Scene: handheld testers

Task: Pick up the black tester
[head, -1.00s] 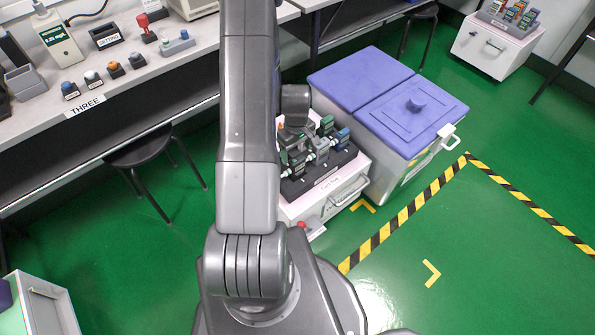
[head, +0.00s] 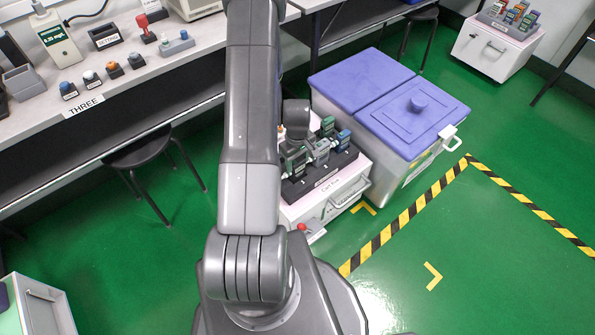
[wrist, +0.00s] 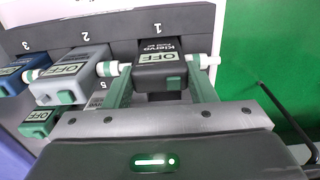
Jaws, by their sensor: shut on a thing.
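In the wrist view the black tester (wrist: 160,55), with a green button and a screen reading "OFF", sits between the two green fingers of my gripper (wrist: 159,75). The fingers are shut on its sides. It is at the place marked 1 of the dark rack (wrist: 122,46); I cannot tell whether it is clear of its slot. A grey tester (wrist: 72,75) stands beside it at 2, a blue tester (wrist: 14,76) at 3. In the head view the rack (head: 325,183) stands on a white cart, and my arm hides the black tester.
The white cart (head: 345,190) stands against a bin with blue lids (head: 405,110). A bench (head: 150,70) with several small devices runs along the left, with a black stool (head: 140,150) below it. Green floor is open on the right.

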